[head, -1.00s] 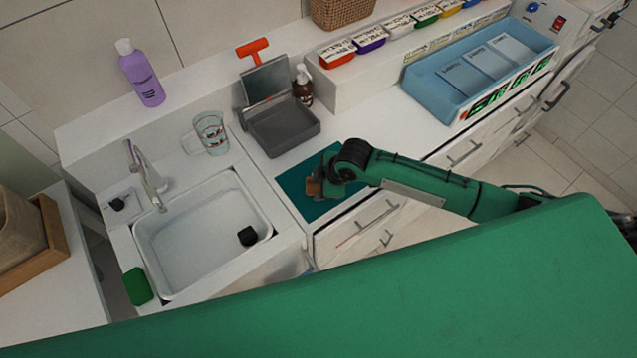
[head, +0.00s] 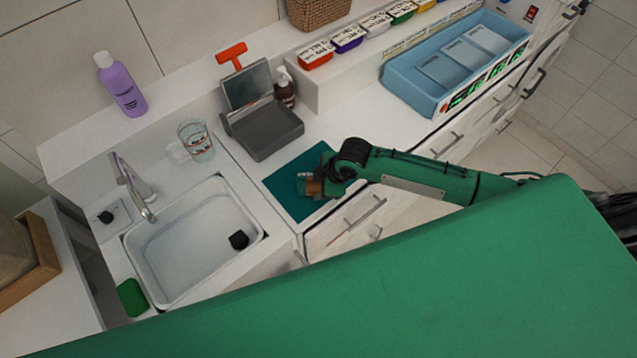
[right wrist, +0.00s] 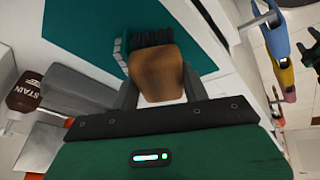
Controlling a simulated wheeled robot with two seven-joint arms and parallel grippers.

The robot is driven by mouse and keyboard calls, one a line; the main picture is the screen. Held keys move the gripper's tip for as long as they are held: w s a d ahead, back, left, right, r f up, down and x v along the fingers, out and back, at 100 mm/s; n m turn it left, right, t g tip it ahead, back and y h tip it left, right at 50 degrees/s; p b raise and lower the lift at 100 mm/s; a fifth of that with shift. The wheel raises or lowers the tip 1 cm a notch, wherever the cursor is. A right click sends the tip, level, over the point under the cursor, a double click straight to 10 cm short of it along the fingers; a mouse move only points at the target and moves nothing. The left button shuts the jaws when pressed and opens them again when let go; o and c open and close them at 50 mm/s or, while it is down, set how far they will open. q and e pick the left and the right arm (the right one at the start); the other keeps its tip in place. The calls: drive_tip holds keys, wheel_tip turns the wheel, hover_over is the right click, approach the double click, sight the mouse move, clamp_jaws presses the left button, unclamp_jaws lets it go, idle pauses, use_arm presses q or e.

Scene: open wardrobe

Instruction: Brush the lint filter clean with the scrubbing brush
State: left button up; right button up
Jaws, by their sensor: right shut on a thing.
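My right gripper (head: 318,186) is shut on the scrubbing brush, which has a brown wooden body (right wrist: 157,72) and black bristles. In the head view the brush (head: 313,187) is over the teal mat (head: 290,202); I cannot tell whether it touches the mat. A grey mesh panel with an orange-red T-shaped handle, which looks like the lint filter (head: 247,86), stands upright at the back of a grey open tray (head: 266,142). The brush is apart from it, in front and to the right. My left gripper is not in view.
The sink (head: 190,240) lies left of the mat, with a dark block in it. A glass (head: 196,140) stands behind the sink. A brown pump bottle (head: 285,90) stands right beside the filter. A blue bin (head: 455,65) is at the back right.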

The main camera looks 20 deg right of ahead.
drive_tip(key=shift+w+a, duration=0.25)
drive_tip(key=shift+a, duration=0.75)
drive_tip(key=shift+a, duration=0.15)
drive_tip(key=shift+w+a+p, duration=0.3)
drive_tip(key=shift+w+a, duration=0.05)
drive_tip(key=shift+a, duration=0.45)
drive_tip(key=shift+s+d+p, duration=0.3)
drive_tip(key=shift+d+p, duration=0.05)
drive_tip(key=shift+d, duration=0.65)
drive_tip(key=shift+s+d+p, duration=0.3)
drive_tip(key=shift+d+p, duration=0.05)
drive_tip(key=shift+d, duration=0.6)
drive_tip(key=shift+w+a, duration=0.3)
drive_tip(key=shift+a, duration=0.65)
drive_tip(key=shift+w+a, duration=0.15)
drive_tip(key=shift+a, duration=0.4)
drive_tip(key=shift+w+a, duration=0.15)
drive_tip(key=shift+a, duration=0.35)
drive_tip(key=shift+s+d+p, duration=0.25)
drive_tip(key=shift+d+p, duration=0.45)
drive_tip(key=shift+d, duration=0.3)
